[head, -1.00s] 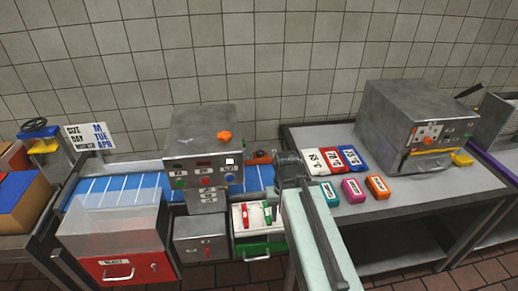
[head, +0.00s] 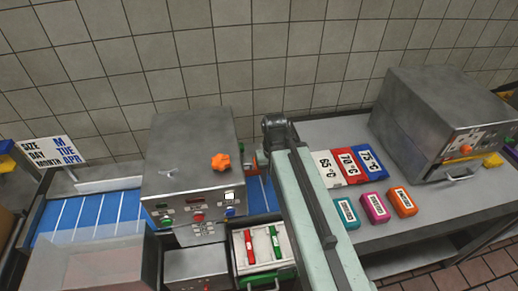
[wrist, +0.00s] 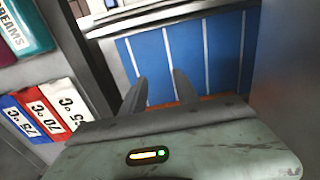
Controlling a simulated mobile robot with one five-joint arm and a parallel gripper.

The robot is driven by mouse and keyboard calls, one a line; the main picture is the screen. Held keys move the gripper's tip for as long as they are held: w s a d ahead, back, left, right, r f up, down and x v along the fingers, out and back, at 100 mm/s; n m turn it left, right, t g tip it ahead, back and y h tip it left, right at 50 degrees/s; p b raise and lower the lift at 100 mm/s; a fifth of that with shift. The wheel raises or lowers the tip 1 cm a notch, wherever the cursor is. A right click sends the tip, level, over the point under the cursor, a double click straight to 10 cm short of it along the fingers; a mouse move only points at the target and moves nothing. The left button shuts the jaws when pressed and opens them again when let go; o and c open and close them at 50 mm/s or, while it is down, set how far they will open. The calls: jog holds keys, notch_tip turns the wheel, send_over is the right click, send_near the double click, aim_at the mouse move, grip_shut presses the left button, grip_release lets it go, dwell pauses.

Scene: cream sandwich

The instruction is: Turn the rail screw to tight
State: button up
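An orange star-shaped knob (head: 221,161) sits on top of the grey machine over the blue belt. A smaller orange-red part (head: 253,163) shows by the belt at the machine's right side, partly hidden by my arm. I cannot tell for sure which is the rail screw, nor how tight it is. In the wrist view my gripper (wrist: 159,80) has its two fingers apart and nothing between them, above the blue belt (wrist: 222,50). A strip of orange (wrist: 218,97) shows just behind the right finger, mostly hidden. In the head view my fingertips are hidden.
The grey machine (head: 190,150) stands close left of my arm. Temperature blocks, the red one (head: 349,165) among them, and small coloured boxes, one magenta (head: 375,207), lie on the right table (head: 425,195). A bin with red and green handles (head: 262,245) is below the belt.

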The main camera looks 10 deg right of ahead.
jog(key=o, duration=0.6)
jog(key=shift+w, duration=0.4)
jog(key=w+n, duration=0.3)
jog(key=w, duration=0.2)
jog(key=w+n, duration=0.2)
jog(key=w, duration=0.3)
jog(key=w+r+n+p, duration=0.1)
jog(key=w+n, duration=0.2)
jog(key=w, duration=0.3)
jog(key=shift+w+a+r+n, duration=0.1)
jog(key=shift+n, duration=0.2)
jog(key=shift+f, duration=0.3)
notch_tip(320, 180, down, 8)
jog(key=b, duration=0.8)
jog(key=shift+r, duration=0.35)
jog(key=c, duration=1.4)
